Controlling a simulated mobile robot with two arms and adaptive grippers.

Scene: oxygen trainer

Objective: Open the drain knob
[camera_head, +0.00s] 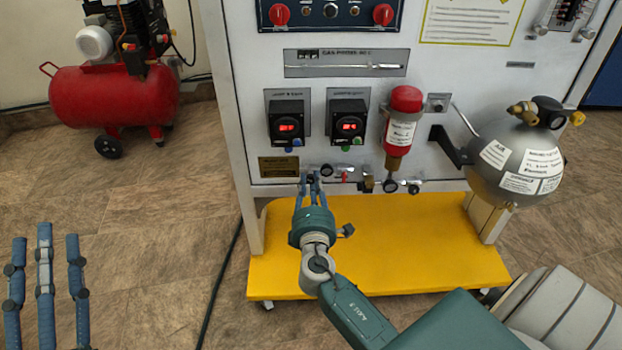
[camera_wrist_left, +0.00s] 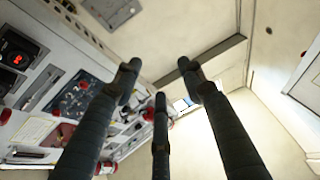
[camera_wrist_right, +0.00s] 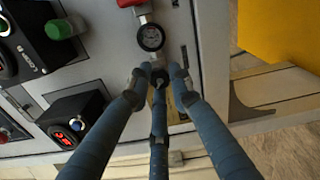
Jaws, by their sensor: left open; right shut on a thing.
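The drain knob (camera_wrist_right: 159,76) is a small black knob at the end of a pipe fitting, low on the panel, just beyond a round gauge (camera_wrist_right: 151,37). The fingertips of my right gripper (camera_wrist_right: 158,84) are closed around it in the right wrist view. In the head view my right gripper (camera_head: 311,178) reaches the left end of the pipe row at the panel's lower edge and hides the knob. My left gripper (camera_head: 45,242) is open and empty at the lower left, away from the panel. Its spread fingers (camera_wrist_left: 160,88) point past the panel in the left wrist view.
The white panel (camera_head: 258,110) stands on a yellow base (camera_head: 400,250). Two meters (camera_head: 288,123) (camera_head: 347,127), a red-topped cylinder (camera_head: 402,120) and a grey tank (camera_head: 515,150) are mounted on it. A red compressor (camera_head: 115,95) stands at the left. The floor between is clear except for a black cable (camera_head: 215,285).

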